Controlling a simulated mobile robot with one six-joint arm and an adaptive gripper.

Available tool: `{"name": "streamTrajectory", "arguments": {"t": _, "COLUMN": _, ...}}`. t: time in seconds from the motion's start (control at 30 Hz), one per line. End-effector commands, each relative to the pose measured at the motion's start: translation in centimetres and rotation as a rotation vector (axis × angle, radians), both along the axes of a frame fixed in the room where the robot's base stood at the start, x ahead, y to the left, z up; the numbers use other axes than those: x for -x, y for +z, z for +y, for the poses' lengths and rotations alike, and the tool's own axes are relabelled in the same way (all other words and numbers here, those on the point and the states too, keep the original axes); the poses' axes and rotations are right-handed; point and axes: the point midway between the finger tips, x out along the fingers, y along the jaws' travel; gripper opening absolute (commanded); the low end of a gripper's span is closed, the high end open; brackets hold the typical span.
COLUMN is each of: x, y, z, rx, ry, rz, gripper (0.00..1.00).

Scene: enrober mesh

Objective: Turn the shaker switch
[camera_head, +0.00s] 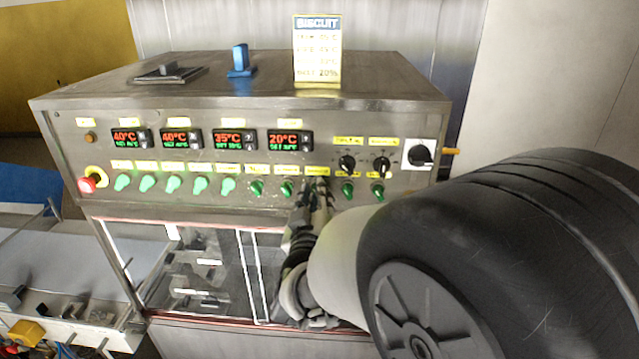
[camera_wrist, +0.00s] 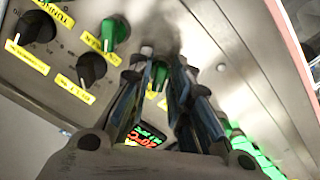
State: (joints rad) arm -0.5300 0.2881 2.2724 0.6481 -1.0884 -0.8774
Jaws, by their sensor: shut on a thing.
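The machine's front panel (camera_head: 220,172) carries a row of green rotary switches under yellow labels. My gripper (camera_head: 316,187) reaches up to the right half of this row, just below a yellow label (camera_head: 317,170) that is too small to read. In the wrist view my gripper (camera_wrist: 164,64) has its fingers close together at the panel, shut on a switch.
Black knobs (camera_head: 347,163) sit above and right of my gripper, beside a larger black main switch (camera_head: 420,154). Lit green switches (camera_head: 173,185) and a red emergency button (camera_head: 88,184) are on the left. Temperature displays (camera_head: 234,140) are above. A glass door (camera_head: 205,265) lies below.

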Motion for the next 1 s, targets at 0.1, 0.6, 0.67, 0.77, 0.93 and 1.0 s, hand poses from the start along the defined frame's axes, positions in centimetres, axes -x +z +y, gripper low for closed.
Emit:
{"name": "streamTrajectory", "arguments": {"t": 0.1, "x": 0.0, "y": 0.0, "z": 0.0, "rx": 0.0, "ry": 0.001, "rz": -0.001, "gripper": 0.0}}
{"name": "streamTrajectory", "arguments": {"t": 0.6, "x": 0.0, "y": 0.0, "z": 0.0, "rx": -0.001, "ry": 0.0, "rz": 0.0, "gripper": 0.3}}
{"name": "streamTrajectory", "arguments": {"t": 0.67, "x": 0.1, "y": 0.0, "z": 0.0, "rx": -0.001, "ry": 0.0, "rz": 0.0, "gripper": 0.3}}
{"name": "streamTrajectory", "arguments": {"t": 0.77, "x": 0.7, "y": 0.0, "z": 0.1, "rx": -0.001, "ry": 0.002, "rz": 0.0, "gripper": 0.3}}
{"name": "streamTrajectory", "arguments": {"t": 0.93, "x": 3.5, "y": 0.1, "z": 0.3, "rx": -0.001, "ry": 0.005, "rz": -0.001, "gripper": 0.3}}
{"name": "streamTrajectory", "arguments": {"t": 1.0, "x": 4.7, "y": 0.0, "z": 0.3, "rx": -0.001, "ry": 0.004, "rz": 0.0, "gripper": 0.3}}
